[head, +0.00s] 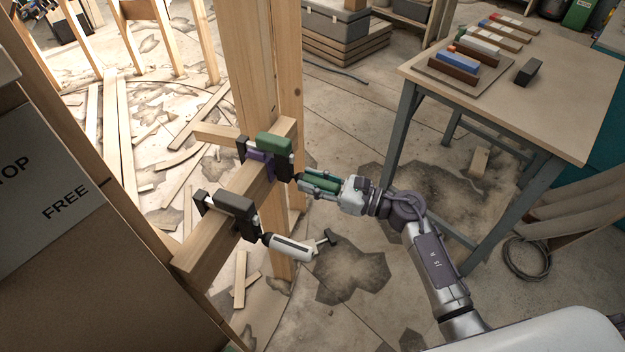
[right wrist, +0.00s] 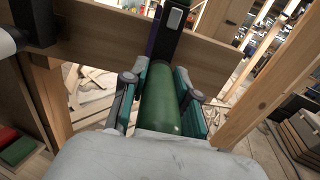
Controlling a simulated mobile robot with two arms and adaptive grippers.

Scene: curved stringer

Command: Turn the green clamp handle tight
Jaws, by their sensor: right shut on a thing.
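The green clamp (head: 274,145) sits on the wooden beam (head: 222,222), beside the upright post. Its green handle (head: 322,185) points right, toward my right arm. My right gripper (head: 318,184) is shut around this handle. In the right wrist view the handle (right wrist: 167,98) lies lengthwise between the two finger pads, with the dark clamp body (right wrist: 172,30) beyond it at the beam. A second clamp (head: 235,204) with a white handle (head: 290,247) grips the same beam nearer to me. My left gripper is not in view.
The white handle's dark crossbar end (head: 328,238) sticks out below my right gripper. A workbench (head: 560,115) with colored blocks stands at the right. A large dark box (head: 60,225) fills the left. Wood offcuts lie on the floor behind the beam.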

